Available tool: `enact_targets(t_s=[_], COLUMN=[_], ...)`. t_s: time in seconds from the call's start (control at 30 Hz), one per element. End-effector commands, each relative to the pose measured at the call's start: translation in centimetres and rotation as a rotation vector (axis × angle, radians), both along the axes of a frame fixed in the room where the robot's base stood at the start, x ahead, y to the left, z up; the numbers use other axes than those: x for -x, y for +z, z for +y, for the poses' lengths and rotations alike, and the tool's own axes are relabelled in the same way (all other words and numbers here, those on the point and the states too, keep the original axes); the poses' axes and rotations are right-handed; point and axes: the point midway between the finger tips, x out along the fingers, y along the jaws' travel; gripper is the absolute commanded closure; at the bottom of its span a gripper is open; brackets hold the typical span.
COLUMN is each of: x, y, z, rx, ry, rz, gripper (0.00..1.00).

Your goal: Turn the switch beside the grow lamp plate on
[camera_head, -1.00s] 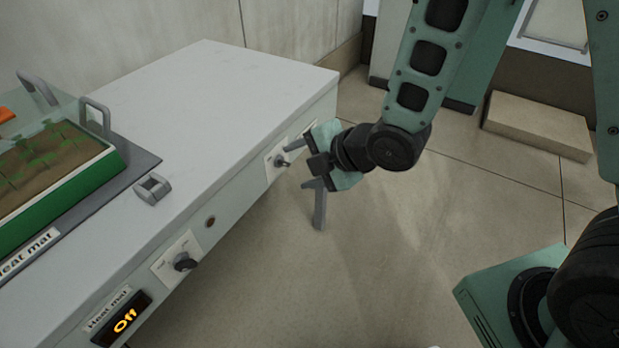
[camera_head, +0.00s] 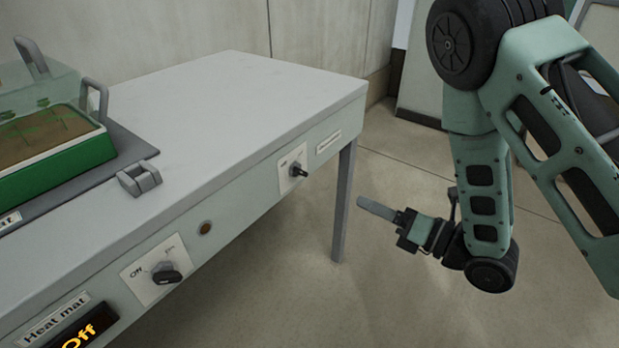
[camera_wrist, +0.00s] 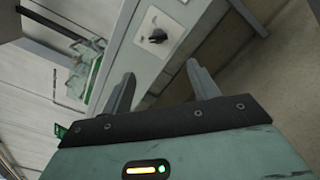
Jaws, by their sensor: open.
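The far switch (camera_head: 299,172) is a dark knob on a white plate on the table's front panel. A small label plate (camera_head: 328,142) is right of it, its text too small to read. The knob points down and right, toward the side away from the printed word I can make out faintly. My gripper (camera_head: 376,208) is open and empty, in free air right of the table leg and apart from the switch. In the wrist view, both fingers (camera_wrist: 160,72) are spread below a dark knob (camera_wrist: 157,37) on a white plate; I cannot tell which switch this is.
A green tray (camera_head: 60,160) stands on the table (camera_head: 235,110). The floor right of the table leg (camera_head: 343,200) is clear.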

Motion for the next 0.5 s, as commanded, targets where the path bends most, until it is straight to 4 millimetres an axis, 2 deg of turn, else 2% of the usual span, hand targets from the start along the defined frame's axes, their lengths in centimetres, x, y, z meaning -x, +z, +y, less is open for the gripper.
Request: enact_targets(t_s=[0.2, 0.5], x=[-1.1, -5.1], y=[0.1, 0.3], z=[1.8, 6.8], rx=[-0.006, -0.010], ry=[0.006, 0.004], rz=[-0.010, -0.008], gripper=[0.40, 0.40])
